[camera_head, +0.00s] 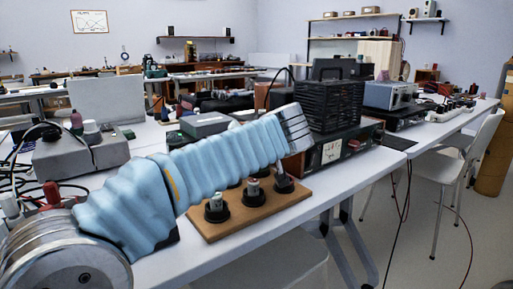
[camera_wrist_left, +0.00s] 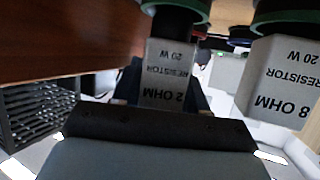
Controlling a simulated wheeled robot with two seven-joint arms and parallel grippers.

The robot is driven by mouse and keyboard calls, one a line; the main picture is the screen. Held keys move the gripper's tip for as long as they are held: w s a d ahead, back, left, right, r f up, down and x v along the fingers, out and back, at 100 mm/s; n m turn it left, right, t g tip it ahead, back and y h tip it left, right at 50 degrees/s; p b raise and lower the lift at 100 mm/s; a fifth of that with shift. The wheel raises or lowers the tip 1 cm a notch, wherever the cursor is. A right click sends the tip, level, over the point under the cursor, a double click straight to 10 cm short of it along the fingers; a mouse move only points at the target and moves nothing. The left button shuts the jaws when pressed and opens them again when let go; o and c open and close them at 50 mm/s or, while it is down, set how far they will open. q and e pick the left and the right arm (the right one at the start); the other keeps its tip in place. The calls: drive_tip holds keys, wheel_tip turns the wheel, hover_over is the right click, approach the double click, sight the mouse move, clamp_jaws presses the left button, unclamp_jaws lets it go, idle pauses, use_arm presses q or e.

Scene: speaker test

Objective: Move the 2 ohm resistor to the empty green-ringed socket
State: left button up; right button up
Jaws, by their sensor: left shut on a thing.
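The white 2 ohm resistor (camera_wrist_left: 168,75) is between the fingers of my left gripper (camera_wrist_left: 160,100), which is shut on it, in the left wrist view. That view is upside down. A green-ringed socket (camera_wrist_left: 176,12) is right at the resistor's dark end; I cannot tell if the resistor is seated in it. The 8 ohm resistor (camera_wrist_left: 285,80) stands at another green-ringed socket (camera_wrist_left: 285,14) to the right. My right gripper is not in view.
A meter box (camera_head: 340,150) and a black finned unit (camera_head: 330,105) are close behind the gripper. A grey box (camera_head: 75,155) with terminals is at left. The white table's (camera_head: 205,264) front edge is near.

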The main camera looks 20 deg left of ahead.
use_arm(q)
drive_tip(key=shift+f, duration=0.45)
drive_tip(key=shift+f+b, duration=0.25)
drive_tip(key=shift+b, duration=0.1)
drive_tip(key=o, duration=1.1)
drive_tip(key=shift+r, duration=0.1)
drive_tip(key=shift+r+p, duration=0.25)
drive_tip(key=shift+p, duration=0.15)
drive_tip(key=v, duration=1.2)
drive_tip(key=shift+f, duration=0.15)
